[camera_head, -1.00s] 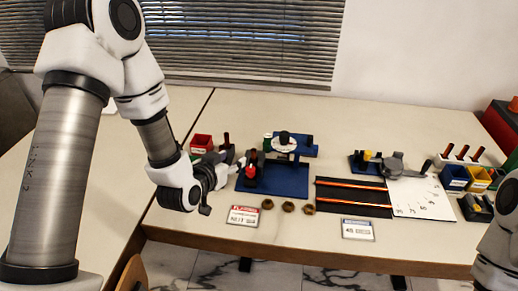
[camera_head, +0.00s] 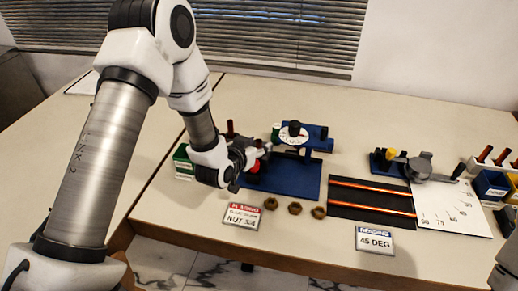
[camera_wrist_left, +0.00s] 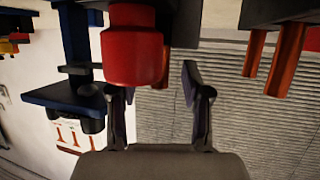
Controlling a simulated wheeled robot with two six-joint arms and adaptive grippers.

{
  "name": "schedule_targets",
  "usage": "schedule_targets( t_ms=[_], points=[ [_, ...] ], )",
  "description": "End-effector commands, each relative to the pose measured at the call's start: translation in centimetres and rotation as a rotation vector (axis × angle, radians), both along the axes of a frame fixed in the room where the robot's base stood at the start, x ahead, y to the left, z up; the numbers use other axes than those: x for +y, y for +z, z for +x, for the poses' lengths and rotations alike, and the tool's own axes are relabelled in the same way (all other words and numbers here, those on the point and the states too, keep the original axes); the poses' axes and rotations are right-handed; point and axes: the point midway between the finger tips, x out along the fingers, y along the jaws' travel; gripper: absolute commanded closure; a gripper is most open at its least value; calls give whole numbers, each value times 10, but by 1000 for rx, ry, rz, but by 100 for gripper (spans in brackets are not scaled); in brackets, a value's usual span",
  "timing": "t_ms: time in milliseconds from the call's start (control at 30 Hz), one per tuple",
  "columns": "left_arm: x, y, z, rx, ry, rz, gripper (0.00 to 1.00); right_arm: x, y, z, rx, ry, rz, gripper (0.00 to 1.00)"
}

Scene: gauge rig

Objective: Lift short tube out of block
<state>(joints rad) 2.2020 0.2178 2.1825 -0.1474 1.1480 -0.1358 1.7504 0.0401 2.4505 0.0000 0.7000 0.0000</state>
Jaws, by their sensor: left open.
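My left gripper (camera_head: 262,156) is in front of the blue rig at the left, beside its red part. In the left wrist view its fingers (camera_wrist_left: 157,95) are apart and empty. A red cylinder (camera_wrist_left: 132,55) is just beyond them. Orange tubes (camera_wrist_left: 287,58) stick out of a dark block (camera_wrist_left: 280,12) at the upper right of that view, apart from the fingers; which is the short one I cannot tell. In the head view one dark red tube top (camera_head: 230,127) shows behind my left arm; its block is hidden. My right gripper is out of view.
The blue base plate (camera_head: 292,183) carries a white dial (camera_head: 293,135). Several brown nuts (camera_head: 295,208) and a red-topped label card (camera_head: 243,215) lie in front. A black mat (camera_head: 372,199) with orange rods lies to the right. A green bin (camera_head: 183,163) is at left.

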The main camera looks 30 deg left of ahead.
Motion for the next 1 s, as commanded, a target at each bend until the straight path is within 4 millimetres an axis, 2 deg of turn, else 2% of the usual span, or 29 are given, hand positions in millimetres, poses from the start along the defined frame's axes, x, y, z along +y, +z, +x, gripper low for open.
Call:
schedule_targets(
  t_ms=[100, 267, 300, 367, 400, 433, 800, 1000],
  points=[
    [-1, -4, 10, 1, -1, 1, 52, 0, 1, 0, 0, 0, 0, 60],
    [-1, -5, 10, 1, 0, 0, 52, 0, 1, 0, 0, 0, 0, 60],
    [-1, -5, 10, 1, 0, 0, 59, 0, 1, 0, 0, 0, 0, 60],
    [-1, -5, 10, 1, 0, 0, 80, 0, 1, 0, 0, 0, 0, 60],
    [-1, -5, 10, 1, 0, 0, 94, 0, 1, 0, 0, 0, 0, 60],
    [-1, -5, 10, 1, 0, 0, 100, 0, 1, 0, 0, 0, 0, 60],
    [-1, -4, 10, 1, 0, 0, 100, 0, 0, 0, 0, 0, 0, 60],
    [-1, 16, 10, -1, 0, 0, 100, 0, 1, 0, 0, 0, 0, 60]
  ],
)
